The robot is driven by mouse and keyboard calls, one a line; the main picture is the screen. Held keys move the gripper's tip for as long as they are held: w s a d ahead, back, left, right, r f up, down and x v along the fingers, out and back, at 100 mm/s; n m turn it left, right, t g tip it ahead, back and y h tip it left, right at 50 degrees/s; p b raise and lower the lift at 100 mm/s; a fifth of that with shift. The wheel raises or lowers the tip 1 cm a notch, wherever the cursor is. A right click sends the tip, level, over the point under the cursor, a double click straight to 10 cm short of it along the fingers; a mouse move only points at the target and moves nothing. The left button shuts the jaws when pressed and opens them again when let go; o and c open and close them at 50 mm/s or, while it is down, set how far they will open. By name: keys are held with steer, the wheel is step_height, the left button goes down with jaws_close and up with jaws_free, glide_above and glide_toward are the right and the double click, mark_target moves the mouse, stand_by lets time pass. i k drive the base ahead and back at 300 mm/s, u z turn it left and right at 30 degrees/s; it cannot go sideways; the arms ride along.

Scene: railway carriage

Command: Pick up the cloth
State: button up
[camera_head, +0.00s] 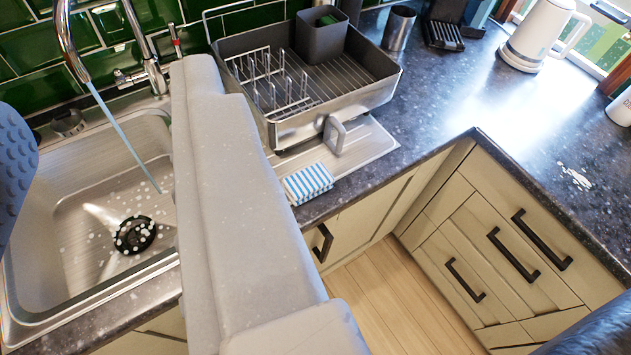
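A blue-and-white striped cloth (308,184), folded into a small block, lies at the front edge of the counter by the metal draining board (363,150). Its left end is close to my large grey arm part, which crosses the middle of the view. Two blue-grey finger pads of my gripper (303,250) show at the far left edge and the bottom right corner, wide apart. Nothing is seen held between them. The cloth appears between the pads in the picture, but its distance from them cannot be told.
A metal sink (60,235) with a running tap (150,68) is at the left. A dish rack (335,85), metal cup (399,28) and white kettle (538,35) stand at the back. The dark counter (440,95) is mostly clear at right. Handled drawers (490,255) are below.

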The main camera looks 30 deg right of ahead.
mark_target(304, 185)
steer(key=z, duration=2.6)
steer(key=k, duration=0.85)
steer(key=u, duration=1.95)
steer(key=i, duration=1)
steer(key=z, duration=0.05)
